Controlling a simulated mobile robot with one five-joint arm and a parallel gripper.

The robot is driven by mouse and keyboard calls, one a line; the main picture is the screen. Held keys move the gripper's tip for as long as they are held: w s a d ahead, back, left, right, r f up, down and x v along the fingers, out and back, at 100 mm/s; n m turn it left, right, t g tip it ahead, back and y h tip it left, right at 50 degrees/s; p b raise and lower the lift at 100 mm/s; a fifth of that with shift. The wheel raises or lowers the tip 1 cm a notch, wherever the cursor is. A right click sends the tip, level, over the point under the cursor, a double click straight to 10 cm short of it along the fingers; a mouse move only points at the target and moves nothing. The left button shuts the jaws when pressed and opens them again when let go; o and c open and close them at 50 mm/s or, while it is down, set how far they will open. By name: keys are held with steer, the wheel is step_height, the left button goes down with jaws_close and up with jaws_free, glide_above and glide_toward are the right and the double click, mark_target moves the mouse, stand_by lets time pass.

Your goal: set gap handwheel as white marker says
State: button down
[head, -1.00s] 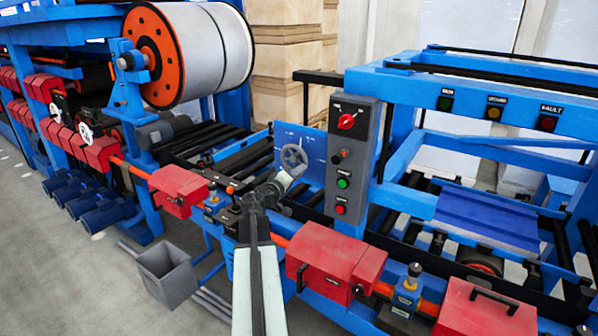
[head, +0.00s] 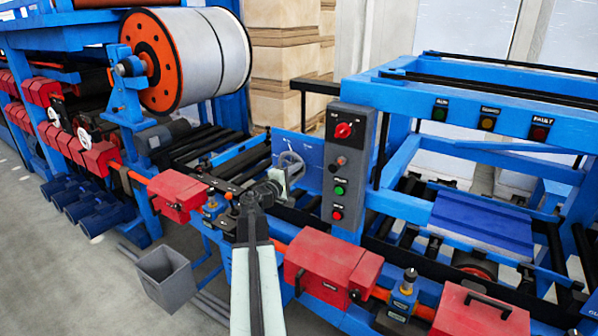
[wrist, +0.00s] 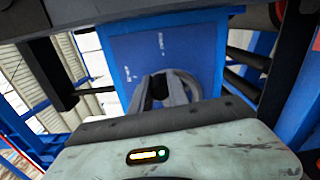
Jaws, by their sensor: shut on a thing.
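The gap handwheel (head: 291,160) is a small grey spoked wheel on the upright blue panel (head: 314,152), left of the grey control box. In the wrist view the handwheel (wrist: 190,84) shows as a grey rim straight ahead, its lower part hidden behind my wrist housing. My gripper (head: 285,171) reaches the wheel's near lower side and is shut on its rim. It also shows in the wrist view (wrist: 160,88). Small white marks (wrist: 160,42) are on the panel above the wheel; I cannot read them or tell the wheel's angle against them.
The grey control box (head: 349,165) with a red knob and buttons stands close to the right of the wheel. Red housings (head: 331,264) line the machine's front below my arm. A large roll (head: 200,60) is at the upper left. A grey bin (head: 165,278) stands on the floor.

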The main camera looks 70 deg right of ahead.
stand_by(0.4)
steer(key=c, duration=1.3)
jaws_free()
steer(key=v, duration=0.8)
